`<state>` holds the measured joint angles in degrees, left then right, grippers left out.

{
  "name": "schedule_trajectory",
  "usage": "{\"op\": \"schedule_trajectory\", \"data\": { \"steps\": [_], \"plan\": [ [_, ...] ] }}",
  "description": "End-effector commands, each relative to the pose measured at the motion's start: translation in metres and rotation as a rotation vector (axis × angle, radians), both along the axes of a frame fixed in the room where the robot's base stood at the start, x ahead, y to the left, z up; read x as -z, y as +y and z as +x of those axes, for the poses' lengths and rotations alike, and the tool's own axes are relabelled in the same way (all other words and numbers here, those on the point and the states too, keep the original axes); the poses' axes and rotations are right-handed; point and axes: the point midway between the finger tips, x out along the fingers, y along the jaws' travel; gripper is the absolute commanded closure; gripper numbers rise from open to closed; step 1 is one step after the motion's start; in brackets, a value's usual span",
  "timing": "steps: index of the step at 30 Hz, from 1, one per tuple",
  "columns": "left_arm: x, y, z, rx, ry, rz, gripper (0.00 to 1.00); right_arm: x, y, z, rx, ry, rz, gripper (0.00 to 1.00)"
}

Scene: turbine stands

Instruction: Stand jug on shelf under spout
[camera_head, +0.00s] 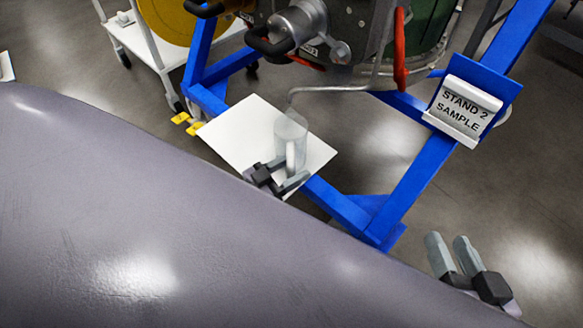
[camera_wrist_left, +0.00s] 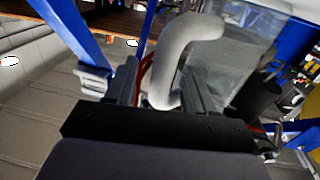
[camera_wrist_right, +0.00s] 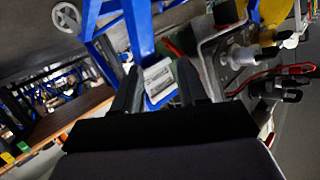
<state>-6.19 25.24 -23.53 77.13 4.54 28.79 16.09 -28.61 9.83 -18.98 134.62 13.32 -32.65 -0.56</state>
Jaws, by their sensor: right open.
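The clear jug (camera_head: 290,140) appears upright over the white shelf (camera_head: 240,130); I cannot tell if its base touches. The bent end of the thin grey spout (camera_head: 325,89) comes to the jug's top in the head view. My left gripper (camera_head: 284,175) is at the jug's near side. In the left wrist view the pale jug handle (camera_wrist_left: 167,90) lies between the fingers of that gripper (camera_wrist_left: 160,88), with a gap at the left finger. The clear jug wall (camera_wrist_left: 232,60) is to the right. My right gripper (camera_head: 454,252) is open and empty, well right of the shelf.
A blue stand frame (camera_head: 410,185) surrounds the shelf, with a sign reading "STAND 2 SAMPLE" (camera_head: 464,110). The machine (camera_head: 310,35) with a red handle (camera_head: 400,50) is above. A white cart (camera_head: 140,45) is at upper left. Floor is clear around my right gripper.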

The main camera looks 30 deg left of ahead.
Motion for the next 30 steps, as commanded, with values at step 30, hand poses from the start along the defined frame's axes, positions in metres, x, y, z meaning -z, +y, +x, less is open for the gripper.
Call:
{"op": "schedule_trajectory", "data": {
  "steps": [30],
  "plan": [
    [-0.003,0.049,-0.102,0.0,0.002,0.001,0.47,-0.009,0.012,0.005,-0.015,0.093,0.054,0.57]
  ]
}}
